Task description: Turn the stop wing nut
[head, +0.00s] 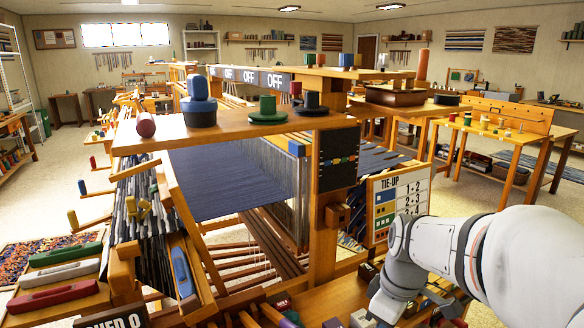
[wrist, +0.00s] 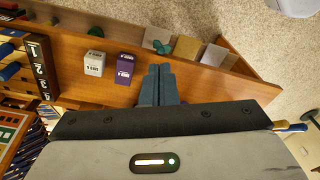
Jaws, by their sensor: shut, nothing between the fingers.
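In the wrist view my gripper (wrist: 159,70) points over a wooden shelf, its two dark blue-grey fingers together with nothing between them. Just beyond the fingertips, a small dark green piece (wrist: 161,47) with a winged shape stands on the shelf. It may be the stop wing nut, but it is too small to be sure. The fingertips appear apart from it. In the head view the arm reaches in from the right, and I cannot make out a wing nut there.
On the shelf (wrist: 215,84), a white labelled box (wrist: 94,63) and a purple one (wrist: 125,68) stand left of the fingers. A tan block (wrist: 187,48) and a pale block (wrist: 214,54) stand right. The loom (head: 325,210) and tie-up board (head: 398,203) are left of the arm.

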